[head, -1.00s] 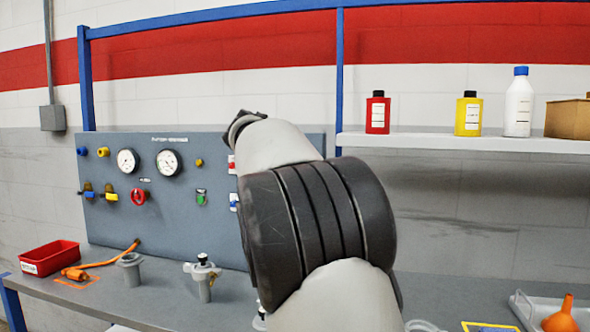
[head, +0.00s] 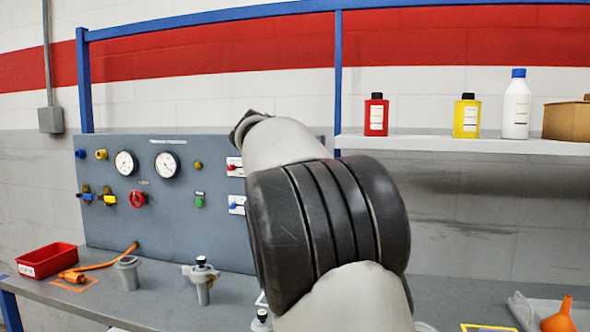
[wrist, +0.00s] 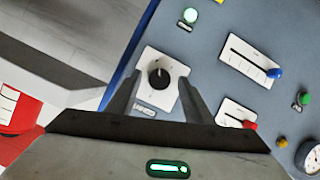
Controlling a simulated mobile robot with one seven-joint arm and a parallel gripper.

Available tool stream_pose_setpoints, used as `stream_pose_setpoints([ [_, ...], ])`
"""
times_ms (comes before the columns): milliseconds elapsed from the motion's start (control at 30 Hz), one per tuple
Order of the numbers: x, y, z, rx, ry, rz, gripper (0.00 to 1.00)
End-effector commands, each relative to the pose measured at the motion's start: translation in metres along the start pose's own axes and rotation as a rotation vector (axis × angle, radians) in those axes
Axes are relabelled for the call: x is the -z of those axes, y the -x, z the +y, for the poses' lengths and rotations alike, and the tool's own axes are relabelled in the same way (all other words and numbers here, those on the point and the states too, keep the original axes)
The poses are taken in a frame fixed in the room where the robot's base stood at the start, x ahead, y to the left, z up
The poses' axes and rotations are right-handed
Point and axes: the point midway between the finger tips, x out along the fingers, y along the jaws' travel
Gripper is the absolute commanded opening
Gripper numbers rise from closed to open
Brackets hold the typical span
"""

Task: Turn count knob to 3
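A round black knob (wrist: 158,79) with a small light mark near its top sits on a white plate (wrist: 151,60) on the blue-grey panel. The plate's markings and the small label below it are too small to read. In the wrist view my gripper (wrist: 159,88) is open, with one finger on each side of the knob. The picture does not settle whether the fingers touch it. In the head view my arm hides the knob and most of the gripper.
The panel (head: 150,225) also has gauges and a red valve wheel (head: 138,199). Fittings (head: 202,277) and a red bin (head: 47,260) stand on the bench below.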

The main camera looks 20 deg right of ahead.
Motion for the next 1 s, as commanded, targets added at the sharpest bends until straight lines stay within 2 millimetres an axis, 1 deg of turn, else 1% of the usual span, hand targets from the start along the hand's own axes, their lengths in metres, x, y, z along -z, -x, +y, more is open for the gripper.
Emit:
stream_pose_setpoints([
  [267,0.001,0.001,0.0,0.0,0.0,0.002,0.47],
  [367,0.002,0.006,0.0,0.001,0.0,0.002,0.47],
  [433,0.002,0.015,0.0,0.003,0.0,0.003,0.47],
  [567,0.002,0.041,-0.001,0.005,0.0,0.005,0.47],
  [800,0.002,0.1,0.0,0.005,-0.001,0.004,0.47],
  [1000,0.001,0.144,0.0,0.004,0.0,0.003,0.47],
])
